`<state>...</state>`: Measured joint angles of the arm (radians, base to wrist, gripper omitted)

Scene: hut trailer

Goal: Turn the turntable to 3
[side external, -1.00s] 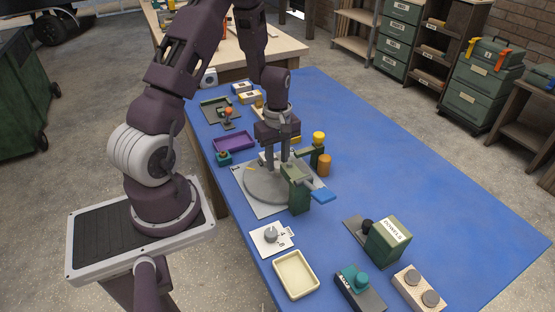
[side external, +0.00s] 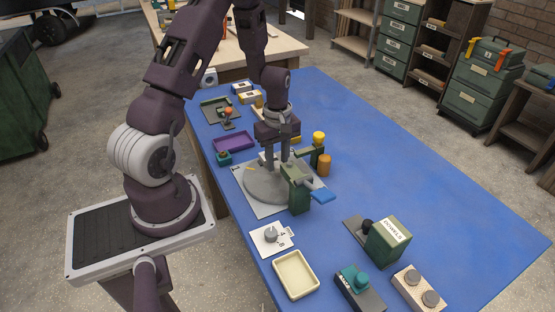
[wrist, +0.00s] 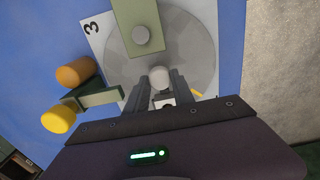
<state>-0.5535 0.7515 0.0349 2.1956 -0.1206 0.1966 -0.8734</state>
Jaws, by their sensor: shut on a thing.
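The turntable (side external: 262,187) is a grey disc on a pale square plate on the blue table. It also shows in the wrist view (wrist: 199,55), where a black 3 (wrist: 92,28) is printed at the plate's upper-left corner. My gripper (side external: 278,170) reaches down over the disc from its far side. In the wrist view my gripper (wrist: 160,84) is shut on a pale round peg (wrist: 160,75) that stands on the disc. A yellow mark (wrist: 197,94) shows near the disc's lower-right rim, partly behind my gripper.
A green block (side external: 299,198) with a flat top stands close by, overlapping the disc's edge in view. A dial (side external: 271,235) and cream tray (side external: 296,275) lie nearer. The table's right side has free room.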

